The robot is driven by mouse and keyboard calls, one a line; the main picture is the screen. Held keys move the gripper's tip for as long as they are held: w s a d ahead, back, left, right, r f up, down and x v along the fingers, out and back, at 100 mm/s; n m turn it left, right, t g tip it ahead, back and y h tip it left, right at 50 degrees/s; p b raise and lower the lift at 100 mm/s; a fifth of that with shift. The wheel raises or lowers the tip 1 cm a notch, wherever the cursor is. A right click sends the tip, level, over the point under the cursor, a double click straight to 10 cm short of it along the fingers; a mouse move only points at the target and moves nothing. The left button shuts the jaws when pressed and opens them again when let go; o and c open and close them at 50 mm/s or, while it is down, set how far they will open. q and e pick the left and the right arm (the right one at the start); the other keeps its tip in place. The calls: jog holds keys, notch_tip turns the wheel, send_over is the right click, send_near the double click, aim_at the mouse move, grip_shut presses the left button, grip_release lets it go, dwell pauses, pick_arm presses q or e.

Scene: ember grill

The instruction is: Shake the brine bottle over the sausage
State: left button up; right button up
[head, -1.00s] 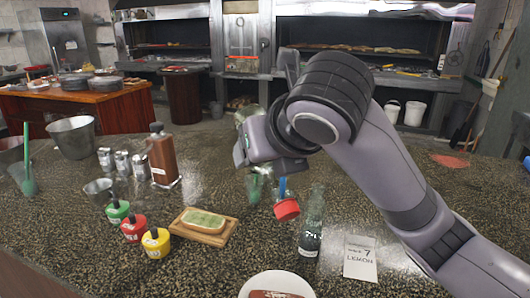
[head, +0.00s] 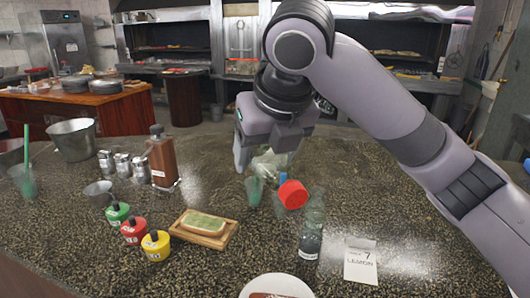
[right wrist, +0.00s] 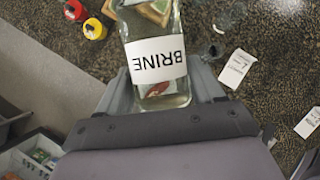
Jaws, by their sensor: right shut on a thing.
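My right gripper (head: 268,140) is shut on the clear glass brine bottle (head: 270,164) above the counter. The bottle is tilted, with its red cap (head: 292,194) lower and toward the camera. In the right wrist view the bottle's white label (right wrist: 158,60) reads BRINE, and clear liquid shows inside. The sausage (head: 270,295) lies on a white plate (head: 290,281) at the bottom edge of the head view, mostly cut off. A reddish piece shows through the bottle in the right wrist view. My left gripper is not in view.
A clear bottle (head: 312,230) stands near the plate, beside a LEMON card (head: 360,262). A board with bread (head: 205,228), red, green and yellow pots, a brown bottle (head: 162,160) and metal shakers stand to the left. The counter's right side is fairly clear.

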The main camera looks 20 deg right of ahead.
jog(key=g, duration=0.4)
jog(key=shift+r+h, duration=0.25)
jog(key=shift+h, duration=0.05)
jog(key=shift+f+g, duration=0.1)
jog(key=shift+g, duration=0.2)
